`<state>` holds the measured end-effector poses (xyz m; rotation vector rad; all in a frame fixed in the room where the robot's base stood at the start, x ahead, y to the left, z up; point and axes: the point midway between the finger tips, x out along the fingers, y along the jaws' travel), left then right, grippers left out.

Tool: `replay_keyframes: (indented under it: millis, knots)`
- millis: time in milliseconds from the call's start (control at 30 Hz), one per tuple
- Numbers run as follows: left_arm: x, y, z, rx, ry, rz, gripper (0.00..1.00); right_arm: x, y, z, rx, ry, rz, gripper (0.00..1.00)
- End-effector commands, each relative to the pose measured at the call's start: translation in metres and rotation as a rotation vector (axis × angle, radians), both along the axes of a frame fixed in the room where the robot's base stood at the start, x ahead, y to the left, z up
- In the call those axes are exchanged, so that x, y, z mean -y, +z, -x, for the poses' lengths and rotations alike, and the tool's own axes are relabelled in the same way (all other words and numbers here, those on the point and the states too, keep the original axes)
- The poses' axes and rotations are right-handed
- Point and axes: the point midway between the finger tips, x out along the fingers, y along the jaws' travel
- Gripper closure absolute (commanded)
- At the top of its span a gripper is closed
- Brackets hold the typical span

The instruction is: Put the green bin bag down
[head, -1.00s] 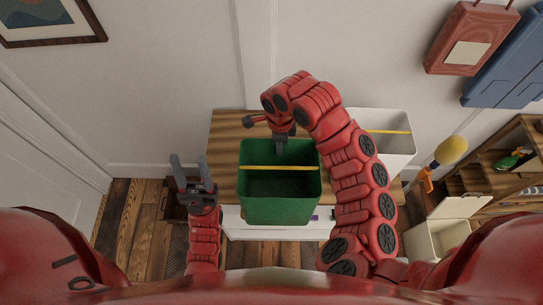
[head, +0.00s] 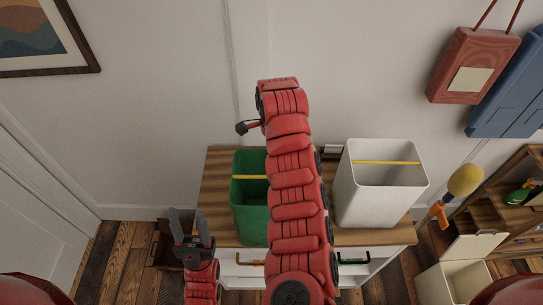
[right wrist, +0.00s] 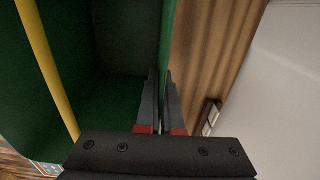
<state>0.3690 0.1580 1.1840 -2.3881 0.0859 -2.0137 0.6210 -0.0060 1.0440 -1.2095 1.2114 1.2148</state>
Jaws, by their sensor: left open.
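The green bin bag (head: 249,215) is a dark green, open, box-shaped bin with a yellow bar across its mouth. It is upright over the left part of the wooden cabinet top (head: 216,180); my right arm hides its right side. I cannot tell whether its base touches the top. In the right wrist view its wall (right wrist: 167,45) runs between the fingers of my right gripper (right wrist: 162,75), which is shut on it. The head view hides that gripper behind the arm. My left gripper (head: 190,228) is open and empty, left of the bin, fingers pointing up.
A white bin (head: 365,205) with a yellow bar stands on the cabinet's right part. A yellow-headed tool with an orange handle (head: 440,212) and wooden shelves (head: 500,205) are at the right. Red (head: 473,60) and blue (head: 512,85) cases hang on the wall.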

Motion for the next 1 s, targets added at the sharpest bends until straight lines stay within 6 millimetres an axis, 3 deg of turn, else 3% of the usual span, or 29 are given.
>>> replay_keyframes:
  millis: [33, 500, 600, 1000]
  knots:
    - [0.0, 0.007, 0.0, 0.003, 0.0, 0.0, 0.5, 0.002, 0.003, -0.006, -0.001, -0.005, -0.001, 1.0]
    - [0.0, 0.016, 0.0, 0.003, 0.0, 0.0, 0.5, -0.002, 0.002, -0.054, 0.006, -0.005, -0.003, 1.0]
    - [0.0, 0.01, 0.0, 0.002, 0.0, 0.0, 0.5, -0.005, -0.006, -0.058, -0.008, -0.01, -0.01, 1.0]
    - [0.0, 0.003, 0.0, 0.002, 0.0, 0.0, 0.5, -0.006, -0.006, -0.073, -0.004, -0.009, -0.009, 1.0]
